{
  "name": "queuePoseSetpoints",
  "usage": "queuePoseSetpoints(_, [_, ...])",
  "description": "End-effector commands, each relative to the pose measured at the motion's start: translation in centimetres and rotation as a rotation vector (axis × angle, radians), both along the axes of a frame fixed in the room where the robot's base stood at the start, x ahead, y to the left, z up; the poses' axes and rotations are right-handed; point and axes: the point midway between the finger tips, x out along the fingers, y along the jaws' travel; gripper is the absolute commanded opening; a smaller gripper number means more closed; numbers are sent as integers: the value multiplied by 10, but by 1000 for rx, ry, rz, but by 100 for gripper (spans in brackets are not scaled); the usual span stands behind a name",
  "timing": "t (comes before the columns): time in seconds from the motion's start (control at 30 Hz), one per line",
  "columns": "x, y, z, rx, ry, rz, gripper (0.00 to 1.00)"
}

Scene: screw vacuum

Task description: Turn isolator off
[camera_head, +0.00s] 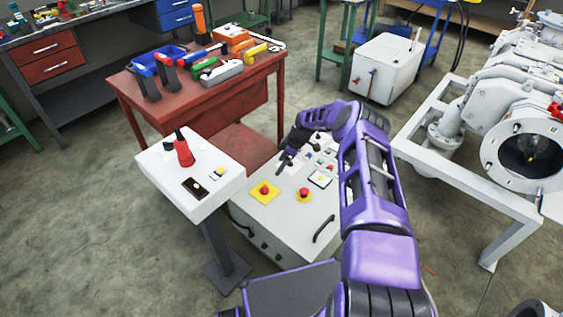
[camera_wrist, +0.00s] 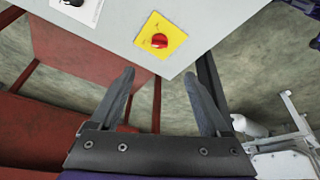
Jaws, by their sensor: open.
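A red knob on a square yellow plate (camera_head: 264,190), which looks like the isolator switch, sits on top of the grey control cabinet (camera_head: 285,222). It also shows in the wrist view as a red knob on a yellow plate (camera_wrist: 160,41), beyond the fingertips near the panel edge. My gripper (camera_head: 284,160) hangs over the cabinet, behind the yellow plate in the head view. In the wrist view my gripper (camera_wrist: 158,77) is open, with nothing between its fingers, and appears apart from the knob. The knob's exact turn position is too small to tell.
A white pedestal (camera_head: 205,200) with a red-handled item stands at left. A red tool table (camera_head: 190,92) stands behind. White vacuum equipment on a frame (camera_head: 475,180) is at right.

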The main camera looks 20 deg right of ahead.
Motion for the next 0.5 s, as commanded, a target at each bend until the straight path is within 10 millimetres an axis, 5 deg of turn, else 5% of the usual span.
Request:
queuePoseSetpoints(0.27, [-1, 0, 2, 0, 1, 0, 80])
queuePoseSetpoints(0.5, [-4, 12, -2, 45, 11, -28, 40])
